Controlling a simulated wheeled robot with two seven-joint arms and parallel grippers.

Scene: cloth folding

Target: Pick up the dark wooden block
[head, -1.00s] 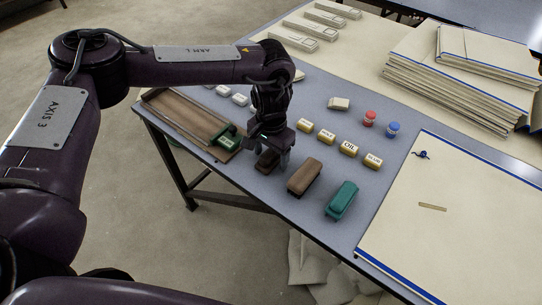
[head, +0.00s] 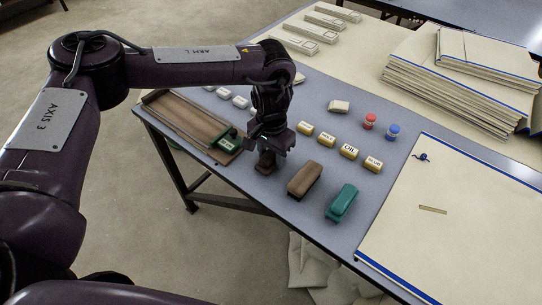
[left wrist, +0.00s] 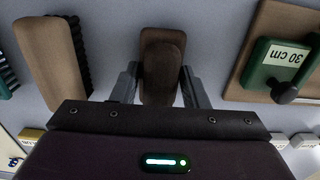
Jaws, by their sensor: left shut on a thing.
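The dark wooden block (head: 265,166) stands on the grey-blue table near its front edge, partly hidden by my left gripper in the head view. In the left wrist view the dark block (left wrist: 161,65) lies between the two fingers, one on each side. My left gripper (head: 266,152) points down over the block and is shut on it. The block appears to be at table level; I cannot tell whether it is clear of the surface. My right gripper is not in view.
A lighter brown brush (head: 305,179) and a green brush (head: 342,202) lie to the right. Small labelled yellow blocks (head: 349,151) lie behind.

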